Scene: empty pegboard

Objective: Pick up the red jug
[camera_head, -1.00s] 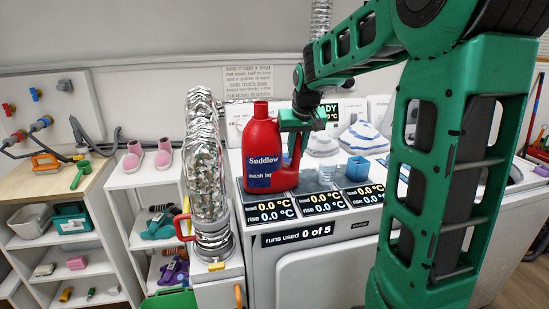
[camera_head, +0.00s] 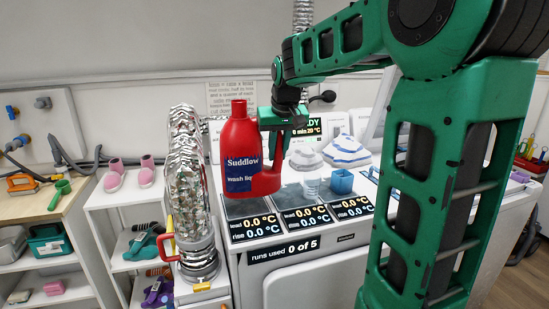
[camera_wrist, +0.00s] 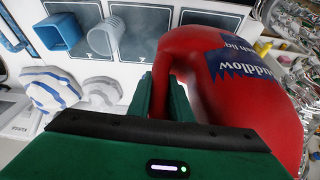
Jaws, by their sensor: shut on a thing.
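The red jug (camera_head: 240,150), labelled "Suddlow", is upright in the head view, a little above the left dark pad (camera_head: 238,209) on the white worktop. My gripper (camera_head: 275,138) is at the right side of the jug, shut on its handle. The wrist view shows the jug (camera_wrist: 225,75) filling the right side, with my gripper's fingers (camera_wrist: 165,98) at the handle loop. The fingertips are partly hidden behind the handle.
A blue cup (camera_head: 342,183) and a clear cup (camera_head: 311,187) stand right of the jug. Folded white-and-blue cloths (camera_head: 347,151) lie behind them. A foil-wrapped duct (camera_head: 188,190) stands close on the left. Temperature displays (camera_head: 256,226) line the worktop's front edge.

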